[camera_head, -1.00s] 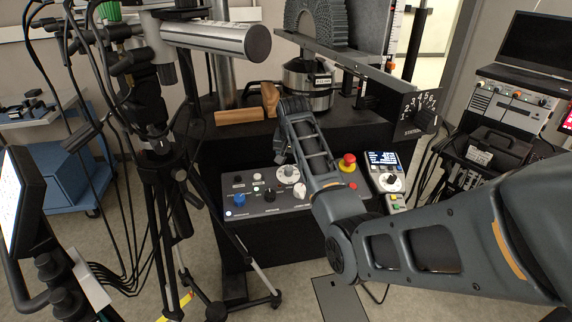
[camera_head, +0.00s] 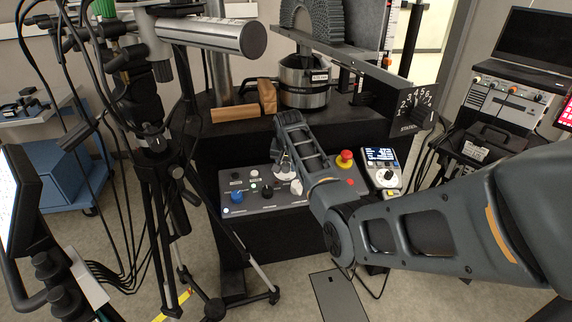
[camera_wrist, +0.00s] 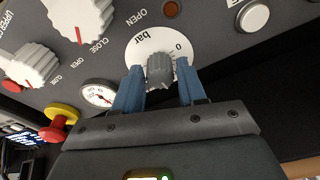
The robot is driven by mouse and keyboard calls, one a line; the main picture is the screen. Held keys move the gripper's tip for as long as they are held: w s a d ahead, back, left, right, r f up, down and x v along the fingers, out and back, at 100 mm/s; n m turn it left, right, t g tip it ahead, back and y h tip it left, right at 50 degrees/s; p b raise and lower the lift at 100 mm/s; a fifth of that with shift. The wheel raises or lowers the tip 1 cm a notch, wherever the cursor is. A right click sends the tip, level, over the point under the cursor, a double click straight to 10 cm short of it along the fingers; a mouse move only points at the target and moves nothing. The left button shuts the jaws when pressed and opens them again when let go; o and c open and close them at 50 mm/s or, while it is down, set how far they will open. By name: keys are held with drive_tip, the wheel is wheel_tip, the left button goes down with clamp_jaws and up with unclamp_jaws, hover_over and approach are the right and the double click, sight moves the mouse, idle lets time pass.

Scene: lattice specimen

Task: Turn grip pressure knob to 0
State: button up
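The grip pressure knob (camera_wrist: 160,70) is a grey ribbed knob on a white round dial marked "bar", with a 0 at the dial's right in the wrist view. My gripper (camera_wrist: 160,88) has blue fingers, one on each side of the knob. A narrow gap shows at the right finger; the left finger is very close, and I cannot tell whether it touches. In the head view my gripper (camera_head: 284,168) is down over the control panel (camera_head: 262,205), and it and my arm mostly hide the dial. The knob's pointer setting is not readable.
White knobs (camera_wrist: 80,15) and a small gauge (camera_wrist: 98,94) sit left of the dial in the wrist view. A red emergency button (camera_head: 345,158) stands near my arm. Blue (camera_head: 237,197) and black (camera_head: 267,191) knobs are on the panel's left. A tripod (camera_head: 165,190) stands left.

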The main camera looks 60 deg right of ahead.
drive_tip(key=c, duration=0.7)
drive_tip(key=shift+n, duration=0.3)
drive_tip(key=n+p, duration=0.1)
drive_tip(key=n, duration=0.1)
drive_tip(key=shift+r+n, duration=0.1)
drive_tip(key=shift+n, duration=0.3)
drive_tip(key=n+p, duration=0.1)
drive_tip(key=n, duration=0.3)
drive_tip(key=shift+n+t+y, duration=0.3)
drive_tip(key=shift+t, duration=0.1)
drive_tip(key=n+y, duration=0.1)
drive_tip(key=n, duration=0.5)
drive_tip(key=shift+n, duration=0.3)
drive_tip(key=n+b, duration=0.1)
drive_tip(key=n, duration=0.4)
drive_tip(key=shift+d+n+y, duration=0.1)
drive_tip(key=shift+n+y, duration=0.2)
drive_tip(key=shift+y, duration=0.1)
